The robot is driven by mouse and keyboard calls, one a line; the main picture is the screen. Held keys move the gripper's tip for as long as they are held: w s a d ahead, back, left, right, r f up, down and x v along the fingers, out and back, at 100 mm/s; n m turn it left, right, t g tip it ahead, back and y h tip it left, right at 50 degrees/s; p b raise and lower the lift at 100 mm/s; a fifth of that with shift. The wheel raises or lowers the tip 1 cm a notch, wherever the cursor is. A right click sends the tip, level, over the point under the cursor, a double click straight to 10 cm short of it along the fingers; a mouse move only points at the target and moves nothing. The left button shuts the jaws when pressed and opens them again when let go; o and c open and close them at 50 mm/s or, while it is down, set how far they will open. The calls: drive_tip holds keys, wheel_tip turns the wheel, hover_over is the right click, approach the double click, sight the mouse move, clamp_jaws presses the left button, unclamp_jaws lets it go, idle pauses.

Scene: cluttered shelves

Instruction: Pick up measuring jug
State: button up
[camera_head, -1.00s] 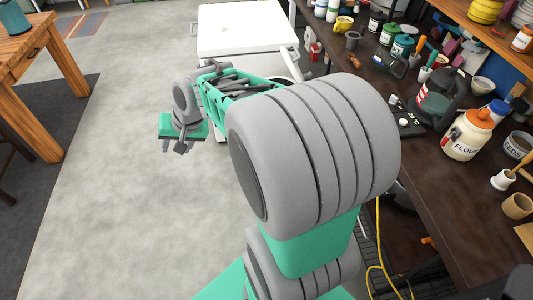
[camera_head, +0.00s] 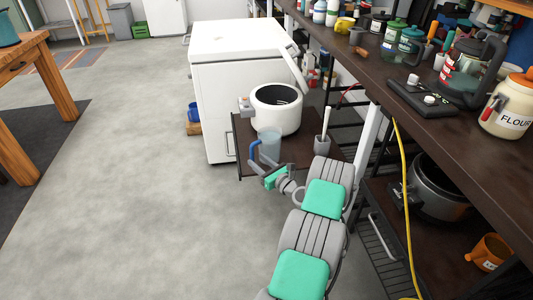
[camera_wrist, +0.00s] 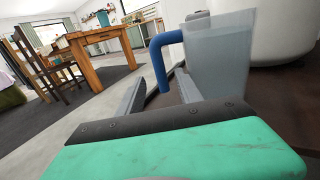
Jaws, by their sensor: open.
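The measuring jug (camera_head: 269,144) is a translucent grey-blue vessel with a blue handle. It stands upright near the front left of a low dark shelf, and its handle points left. My gripper (camera_head: 266,172) is at the jug's handle side, in front of the shelf. In the wrist view the jug (camera_wrist: 222,60) is close on the right, and its handle appears between the two open fingers (camera_wrist: 160,88). I cannot tell whether a finger touches the handle.
A white pot (camera_head: 277,112) stands right behind the jug. A grey container with a utensil (camera_head: 322,144) is to the right. A white cabinet (camera_head: 235,80) stands behind the shelf. The dark worktop (camera_head: 450,140) with jars is at right. Floor to the left is clear.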

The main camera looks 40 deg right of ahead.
sight(253, 157)
drive_tip(key=w, duration=0.1)
drive_tip(key=w+b, duration=0.1)
drive_tip(key=w, duration=0.2)
drive_tip(key=shift+w+d+f, duration=0.15)
drive_tip(key=shift+w+d, duration=0.15)
drive_tip(key=shift+w, duration=0.05)
clamp_jaws()
idle(0.9)
